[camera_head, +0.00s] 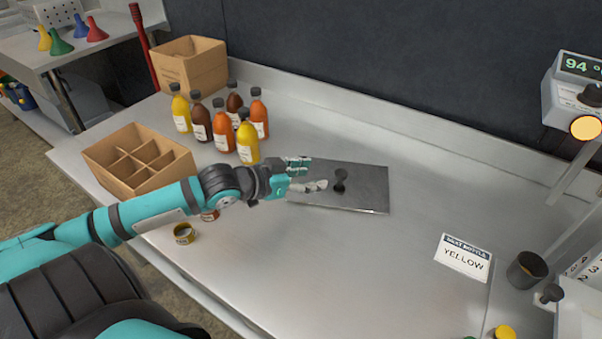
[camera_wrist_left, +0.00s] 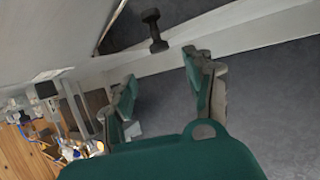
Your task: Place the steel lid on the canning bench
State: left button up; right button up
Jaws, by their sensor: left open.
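The steel lid (camera_head: 365,190) is a flat rectangular plate with a dark knob in its middle. It lies on the steel canning bench (camera_head: 330,270). My left gripper (camera_head: 310,174) is open at the lid's left part, with its fingers pointing toward the knob (camera_head: 340,180). In the left wrist view the knob (camera_wrist_left: 153,28) shows beyond the open fingers (camera_wrist_left: 160,85), with nothing between them. I cannot tell whether the gripper touches the lid. The right gripper is not in view.
Several syrup bottles (camera_head: 225,138) stand behind and left of my left gripper. A divided cardboard box (camera_head: 135,180) and another box (camera_head: 190,68) are at the left. A "YELLOW" card (camera_head: 463,258) lies at the right. The front middle is clear.

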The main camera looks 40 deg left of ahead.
pick_arm(q)
jog(key=shift+v, duration=1.15)
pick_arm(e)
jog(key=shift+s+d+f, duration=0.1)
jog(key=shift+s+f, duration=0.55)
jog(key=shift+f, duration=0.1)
